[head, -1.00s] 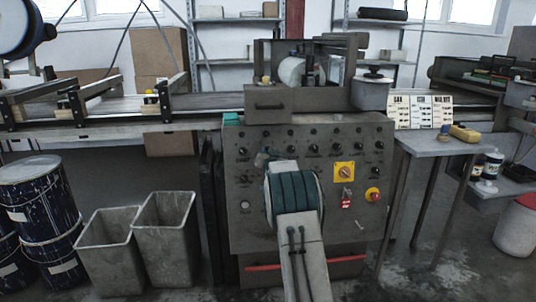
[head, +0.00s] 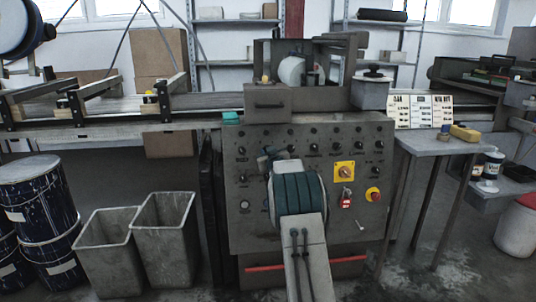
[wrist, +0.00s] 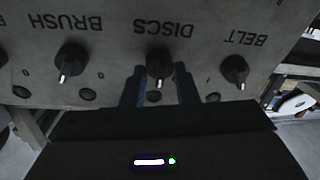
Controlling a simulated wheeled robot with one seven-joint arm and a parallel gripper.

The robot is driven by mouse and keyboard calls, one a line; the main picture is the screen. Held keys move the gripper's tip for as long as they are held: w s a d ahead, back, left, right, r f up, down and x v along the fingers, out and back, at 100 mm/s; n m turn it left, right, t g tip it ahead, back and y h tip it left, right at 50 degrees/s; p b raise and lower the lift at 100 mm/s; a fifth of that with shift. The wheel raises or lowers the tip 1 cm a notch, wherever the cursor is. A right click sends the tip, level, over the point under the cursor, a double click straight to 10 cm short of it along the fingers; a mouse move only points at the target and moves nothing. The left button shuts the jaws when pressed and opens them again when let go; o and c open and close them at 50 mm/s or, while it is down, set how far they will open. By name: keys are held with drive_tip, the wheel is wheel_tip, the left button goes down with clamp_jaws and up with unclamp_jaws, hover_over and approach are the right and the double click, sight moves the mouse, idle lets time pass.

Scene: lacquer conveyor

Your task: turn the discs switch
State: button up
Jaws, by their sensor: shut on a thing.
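The discs switch (wrist: 159,63) is a black knob with a pale pointer, below the upside-down label DISCS in the wrist view. Its pointer aims down in that picture. My gripper (wrist: 160,82) has one blue finger on each side of the knob and is shut on it. In the head view the grey control panel (head: 343,220) stands ahead, and my own arm covers part of it. The discs switch and fingertips cannot be made out there.
The brush knob (wrist: 72,60) and belt knob (wrist: 235,70) flank the discs switch. A yellow switch plate (head: 345,171), red tag (head: 346,202) and red button (head: 374,195) sit right on the panel. Grey bins (head: 165,240) stand left; a side table (head: 440,145) stands right.

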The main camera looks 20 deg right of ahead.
drive_tip(key=n+y+p, duration=0.1)
drive_tip(key=n, duration=0.5)
drive_tip(key=shift+n+g, duration=0.3)
drive_tip(key=shift+c, duration=0.2)
drive_tip(key=shift+n, duration=0.3)
drive_tip(key=o, duration=1)
drive_tip(key=s+a+r+p, duration=0.1)
drive_tip(key=s, duration=1.2)
drive_tip(key=shift+s+a+r, duration=0.2)
drive_tip(key=shift+s+a, duration=0.1)
drive_tip(key=shift+a, duration=0.05)
